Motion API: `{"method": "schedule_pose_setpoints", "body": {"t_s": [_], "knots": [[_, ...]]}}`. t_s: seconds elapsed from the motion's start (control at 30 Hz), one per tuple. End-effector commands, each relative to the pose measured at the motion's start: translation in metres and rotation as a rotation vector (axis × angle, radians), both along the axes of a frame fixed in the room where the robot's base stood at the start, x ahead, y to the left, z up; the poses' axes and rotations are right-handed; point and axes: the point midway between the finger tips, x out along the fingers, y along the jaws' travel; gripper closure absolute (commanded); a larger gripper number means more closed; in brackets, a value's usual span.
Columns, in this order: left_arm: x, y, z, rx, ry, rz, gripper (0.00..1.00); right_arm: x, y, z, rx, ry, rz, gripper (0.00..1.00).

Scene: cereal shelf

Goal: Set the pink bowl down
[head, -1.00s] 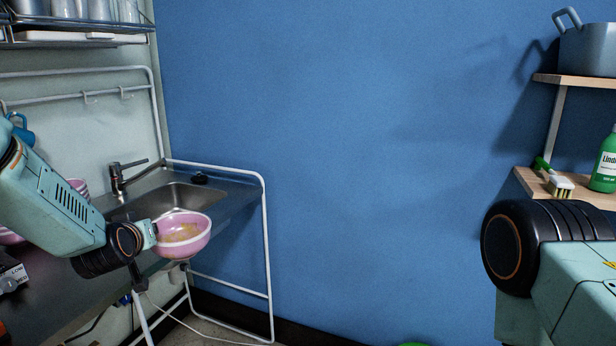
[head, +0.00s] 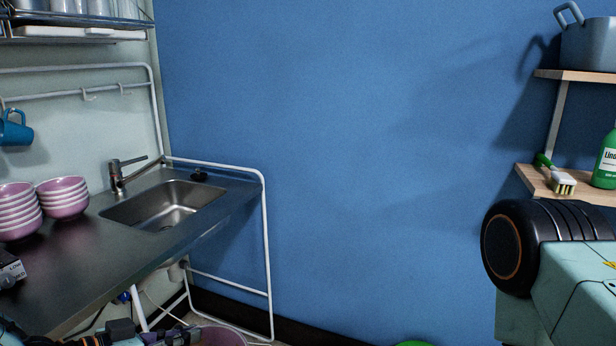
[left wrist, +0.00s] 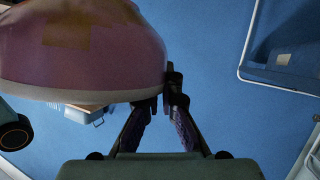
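The pink bowl (head: 218,337) shows at the bottom edge of the head view, mostly cut off, in front of the counter's front edge. In the left wrist view the bowl (left wrist: 85,50) fills the upper left, with a pale rim and a yellowish patch on it. My left gripper (head: 172,340) is only partly in the head view, just left of the bowl. In the left wrist view its fingers (left wrist: 162,98) close on the bowl's edge.
A dark counter (head: 95,250) with a steel sink (head: 165,205) stands at left. A white frame (head: 266,250) bounds the right end.

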Motion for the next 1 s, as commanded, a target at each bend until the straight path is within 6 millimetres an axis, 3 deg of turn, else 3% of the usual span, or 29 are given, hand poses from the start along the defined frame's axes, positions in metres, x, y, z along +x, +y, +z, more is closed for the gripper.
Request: {"method": "schedule_pose_setpoints", "body": {"t_s": [0.1,0.33,1.0], "knots": [[-0.033,-0.017,-0.002,-0.006,-0.001,-0.111,1.00,0.000,0.000,-0.003,0.000,0.000,0.000,0.60],[-0.077,-0.041,0.006,-0.006,-0.006,-0.240,1.00,0.000,0.000,-0.007,0.000,0.000,0.000,0.60],[-0.075,-0.036,0.013,0.002,-0.002,-0.186,1.00,0.000,0.000,-0.009,0.000,0.000,0.000,0.60]]}}
